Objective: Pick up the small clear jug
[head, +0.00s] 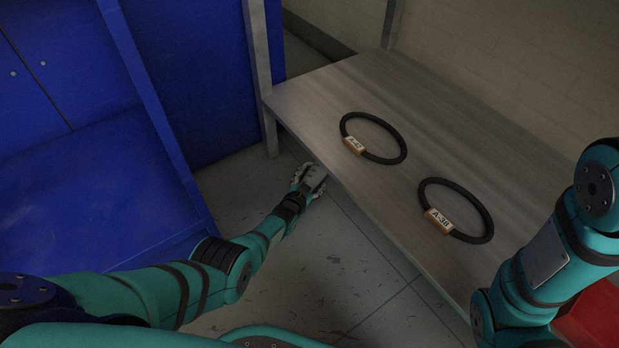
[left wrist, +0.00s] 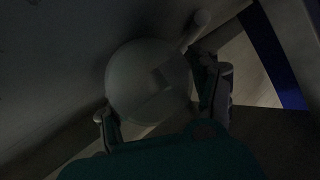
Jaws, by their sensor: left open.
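In the left wrist view a round, pale grey, see-through-looking vessel, apparently the small clear jug (left wrist: 150,85), sits between the fingers of my left gripper (left wrist: 160,98). A short handle-like part sticks out at its upper right. One finger is at its lower left and the other at its right. The picture is too dark to tell whether they touch it. In the head view my left gripper (head: 314,180) is low, by the front edge of the grey table. I cannot make out the jug there. My right gripper is out of view.
The grey table (head: 330,95) carries two black rings with tags, A-42 (head: 354,146) and A-3B (head: 438,221). Its legs and front edge are close to my left arm. A blue cabinet (head: 60,70) stands at left. A red object (head: 595,318) shows at lower right.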

